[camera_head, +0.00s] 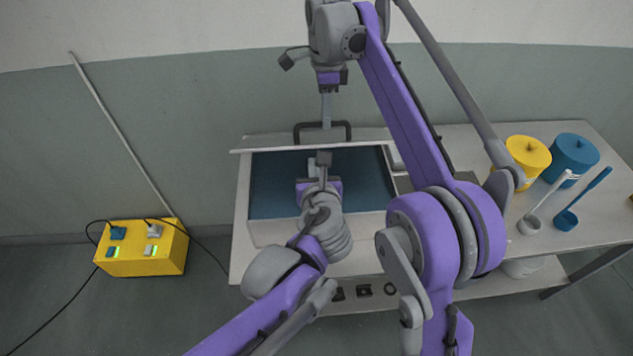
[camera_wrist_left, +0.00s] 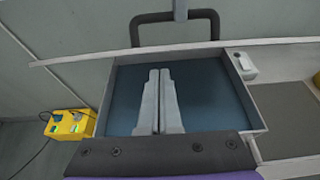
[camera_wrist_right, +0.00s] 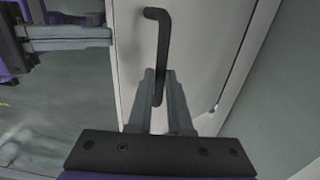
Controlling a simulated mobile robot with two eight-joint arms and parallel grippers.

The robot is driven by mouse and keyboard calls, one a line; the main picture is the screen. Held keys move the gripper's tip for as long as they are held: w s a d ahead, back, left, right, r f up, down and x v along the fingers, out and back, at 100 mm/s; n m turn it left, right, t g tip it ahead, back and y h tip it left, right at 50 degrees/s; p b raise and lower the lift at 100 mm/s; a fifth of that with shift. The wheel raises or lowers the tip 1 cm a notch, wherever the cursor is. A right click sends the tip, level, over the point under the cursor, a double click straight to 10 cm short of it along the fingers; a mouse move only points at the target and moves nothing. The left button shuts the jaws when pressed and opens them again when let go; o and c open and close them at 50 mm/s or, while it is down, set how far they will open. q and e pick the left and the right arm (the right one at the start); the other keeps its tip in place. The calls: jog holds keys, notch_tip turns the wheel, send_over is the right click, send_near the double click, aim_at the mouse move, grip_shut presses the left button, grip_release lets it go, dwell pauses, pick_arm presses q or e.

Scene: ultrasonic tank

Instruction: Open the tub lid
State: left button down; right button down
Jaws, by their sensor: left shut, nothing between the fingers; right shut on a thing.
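The tub (camera_head: 262,232) stands on the table with blue inside showing; it also shows in the left wrist view (camera_wrist_left: 245,92). Its pale lid (camera_head: 270,142) stands raised at the tub's back edge, seen nearly edge-on from the head. The lid's dark handle (camera_head: 301,128) is on the lid's far side; in the right wrist view the handle (camera_wrist_right: 161,40) runs between my fingertips. My right gripper (camera_head: 326,122) is shut on the handle. My left gripper (camera_head: 321,160) is shut and empty above the tub opening; its closed fingers show in the left wrist view (camera_wrist_left: 160,75).
A yellow power box (camera_head: 142,250) with cables stands at the left. Yellow (camera_head: 528,155) and blue (camera_head: 573,152) lidded containers stand at the table's right, with a white ladle (camera_head: 530,222) and a blue ladle (camera_head: 567,219) in front. A wall is close behind the table.

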aim_at(313, 147)
pick_arm(q)
jog(key=shift+w+r, duration=0.3)
jog(key=shift+r, duration=0.15)
pick_arm(e)
jog(key=shift+w+f, duration=0.2)
jog(key=shift+w, duration=0.05)
pick_arm(q)
jog(key=shift+w+r, duration=0.65)
jog(key=shift+r, duration=0.2)
jog(key=shift+w, duration=0.15)
pick_arm(e)
jog(key=shift+w, duration=0.1)
pick_arm(q)
jog(key=shift+w+f, duration=0.1)
jog(key=shift+w, duration=0.05)
pick_arm(e)
jog(key=c, duration=0.8)
grip_release()
jog(key=shift+w, duration=0.1)
jog(key=shift+c, duration=0.2)
